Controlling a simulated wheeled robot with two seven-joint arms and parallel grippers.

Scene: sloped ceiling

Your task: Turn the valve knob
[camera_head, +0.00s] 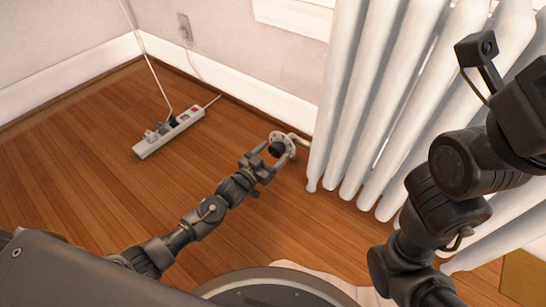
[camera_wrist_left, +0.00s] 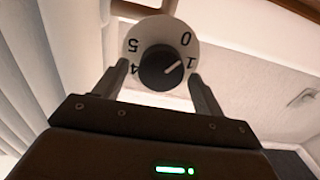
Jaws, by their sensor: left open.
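The valve knob (camera_head: 279,148) is a black round cap on a white dial plate at the end of a white pipe, low by the radiator. In the left wrist view the knob (camera_wrist_left: 160,68) is in front of the dial (camera_wrist_left: 160,50), which shows 0, 1, 4 and 5; the white pointer line aims near the 1. My left gripper (camera_head: 268,160) is open and faces the knob. In the left wrist view its fingers (camera_wrist_left: 158,76) stand on either side of the dial's lower part; I cannot tell whether they touch it. My right arm is at the right; its fingers are not seen.
The white radiator (camera_head: 375,110) stands right of the knob. A white power strip (camera_head: 169,131) with plugs and a cord lies on the wooden floor (camera_head: 80,170) to the left. A wall outlet (camera_head: 185,27) is above. The floor between strip and knob is clear.

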